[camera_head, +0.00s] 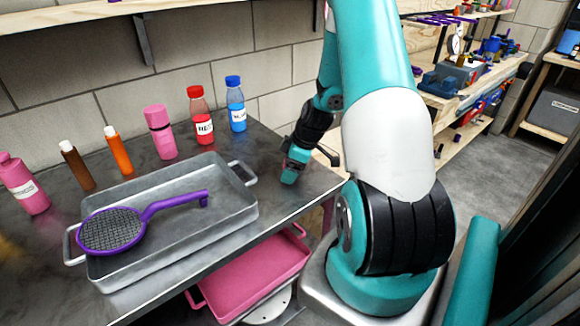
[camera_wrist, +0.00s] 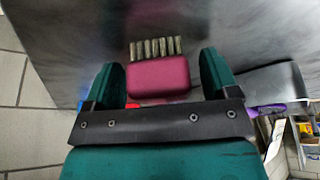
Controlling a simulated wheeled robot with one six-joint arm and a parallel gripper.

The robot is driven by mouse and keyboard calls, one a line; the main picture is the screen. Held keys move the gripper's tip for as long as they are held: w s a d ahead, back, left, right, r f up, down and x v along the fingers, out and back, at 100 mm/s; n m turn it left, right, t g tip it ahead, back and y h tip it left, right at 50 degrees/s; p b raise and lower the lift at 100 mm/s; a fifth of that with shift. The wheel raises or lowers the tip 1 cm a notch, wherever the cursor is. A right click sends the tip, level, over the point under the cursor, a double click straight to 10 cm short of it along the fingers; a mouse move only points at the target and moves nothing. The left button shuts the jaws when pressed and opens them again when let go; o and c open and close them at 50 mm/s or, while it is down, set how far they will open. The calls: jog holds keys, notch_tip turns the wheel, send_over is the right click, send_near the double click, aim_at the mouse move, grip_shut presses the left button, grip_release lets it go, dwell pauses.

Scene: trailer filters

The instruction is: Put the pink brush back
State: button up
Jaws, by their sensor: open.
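The pink brush (camera_wrist: 158,78) shows in the wrist view as a pink block with a row of pale bristles at its far end. It lies between the two teal fingers of my gripper (camera_wrist: 161,64), with a gap visible on each side. My gripper is open. In the head view my gripper (camera_head: 293,167) points down at the right end of the dark metal table (camera_head: 275,195). The brush cannot be made out there, as the gripper and arm hide that spot.
A grey metal tray (camera_head: 185,246) holds a purple strainer (camera_head: 112,230) left of my gripper. Several bottles, including a red-capped one (camera_head: 201,115) and a blue-capped one (camera_head: 236,104), stand along the wall. A pink tray (camera_head: 252,277) sits below the table edge.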

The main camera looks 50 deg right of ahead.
jog(key=v, duration=1.2)
jog(key=w+a+r+g+y, duration=0.15)
jog(key=a+r, duration=0.25)
jog(key=a, duration=0.6)
jog(key=w+a+r, duration=0.2)
jog(key=a+r, duration=0.2)
jog(key=a, duration=0.7)
jog(key=s+a+r+g, duration=0.1)
jog(key=s+a+r, duration=0.1)
jog(key=s+a, duration=0.5)
jog(key=s+a+r+g, duration=0.1)
jog(key=s+a+r, duration=0.1)
jog(key=s+a, duration=0.6)
jog(key=a, duration=0.4)
jog(key=shift+a+r+n+b, duration=0.15)
jog(key=shift+r+n+b, duration=0.2)
jog(key=shift+n, duration=0.05)
